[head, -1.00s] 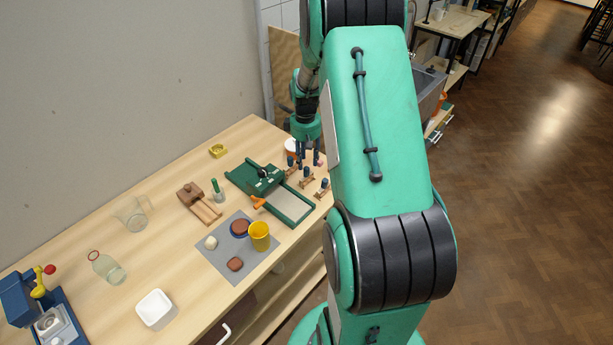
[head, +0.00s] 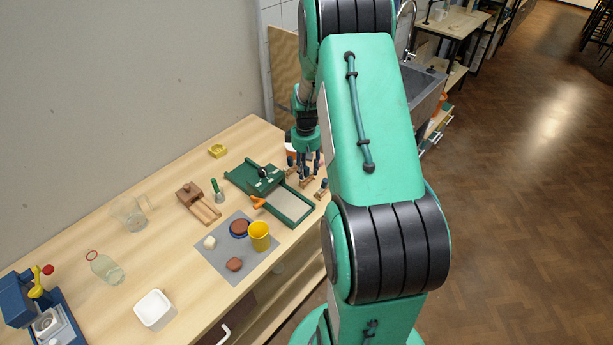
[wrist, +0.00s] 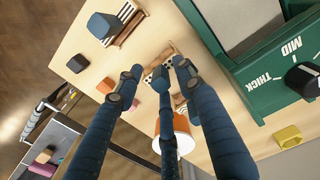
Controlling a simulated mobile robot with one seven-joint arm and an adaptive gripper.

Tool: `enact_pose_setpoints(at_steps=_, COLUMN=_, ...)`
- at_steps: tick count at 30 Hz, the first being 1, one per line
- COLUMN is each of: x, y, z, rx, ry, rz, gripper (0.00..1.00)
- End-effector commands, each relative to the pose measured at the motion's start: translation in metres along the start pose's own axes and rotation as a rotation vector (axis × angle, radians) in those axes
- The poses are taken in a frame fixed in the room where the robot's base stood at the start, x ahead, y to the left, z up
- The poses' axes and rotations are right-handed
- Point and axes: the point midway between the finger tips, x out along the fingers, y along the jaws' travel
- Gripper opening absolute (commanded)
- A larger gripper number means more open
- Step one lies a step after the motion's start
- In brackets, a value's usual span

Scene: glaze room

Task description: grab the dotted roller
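Several small rollers with blue handles rest on wooden stands at the right end of the table in the head view. One, a roller on a stand (head: 306,183), is just below my gripper (head: 309,168); another stand (head: 321,192) is to its right. In the wrist view, my gripper (wrist: 157,70) has its fingers spread around a wooden stand (wrist: 171,50) with a dark-and-white patterned roller. I cannot tell whether its pattern is dots, or whether the fingers touch it. Another blue-handled roller (wrist: 103,25), with stripes showing, lies to the upper left.
The green slab roller (head: 289,206) is close beside the stands. An orange container (wrist: 180,133) stands near the fingers in the wrist view. A yellow cup (head: 259,236) and clay lie on a grey mat (head: 224,264). The table edge is close on the right.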

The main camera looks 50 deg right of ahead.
Motion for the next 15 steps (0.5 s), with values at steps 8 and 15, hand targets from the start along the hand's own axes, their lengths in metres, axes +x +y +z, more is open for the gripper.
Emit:
enact_pose_setpoints(at_steps=8, x=0.0087, y=0.0001, z=0.0000, rx=0.000, ry=0.000, rz=0.000, gripper=0.38)
enact_pose_setpoints(at_steps=15, x=0.0086, y=0.0001, z=0.0000, rx=0.000, ry=0.000, rz=0.000, gripper=0.38)
